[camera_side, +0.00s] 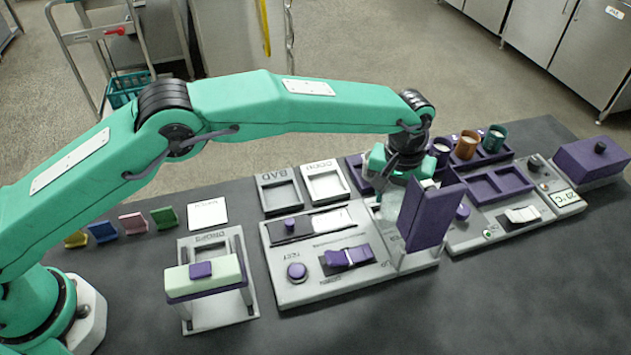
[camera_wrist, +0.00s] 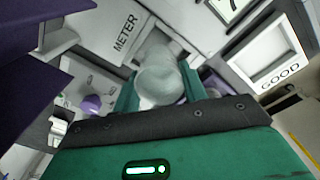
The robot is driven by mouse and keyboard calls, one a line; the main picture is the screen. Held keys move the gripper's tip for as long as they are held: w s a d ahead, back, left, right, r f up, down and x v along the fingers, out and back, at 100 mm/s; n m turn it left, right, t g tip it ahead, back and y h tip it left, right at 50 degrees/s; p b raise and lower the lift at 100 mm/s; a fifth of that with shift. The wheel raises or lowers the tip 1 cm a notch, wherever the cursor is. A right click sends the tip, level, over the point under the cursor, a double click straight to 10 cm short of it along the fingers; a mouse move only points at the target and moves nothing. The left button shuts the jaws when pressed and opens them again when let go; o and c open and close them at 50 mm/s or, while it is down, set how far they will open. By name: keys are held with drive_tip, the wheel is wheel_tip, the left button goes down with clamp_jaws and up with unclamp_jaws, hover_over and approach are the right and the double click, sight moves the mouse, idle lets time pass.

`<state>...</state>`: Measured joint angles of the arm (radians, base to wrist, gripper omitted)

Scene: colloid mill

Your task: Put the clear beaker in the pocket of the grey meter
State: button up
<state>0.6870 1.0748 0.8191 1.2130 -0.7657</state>
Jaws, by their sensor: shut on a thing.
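The clear beaker (camera_wrist: 160,75) is between the two teal fingers of my gripper (camera_wrist: 158,95) in the wrist view, its round end toward the camera. A pale part of the beaker (camera_side: 389,208) shows below the fingers there. The METER label (camera_wrist: 125,33) is close beside the beaker in the wrist view. The pocket is mostly hidden by gripper, beaker and panel; I cannot tell whether the beaker's base is inside it.
Coloured cups (camera_side: 466,145) stand in a purple rack at back right. A grey device with purple trays (camera_side: 497,187) is right of the panel. A grey stand (camera_side: 215,280) is at left.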

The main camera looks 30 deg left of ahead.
drive_tip(key=shift+f, duration=0.9)
drive_tip(key=shift+f, duration=0.1)
drive_tip(key=o, duration=1)
drive_tip(key=shift+o, duration=0.2)
wheel_tip(320, 180, up, 12)
drive_tip(key=shift+s, duration=0.2)
drive_tip(key=shift+a, duration=0.15)
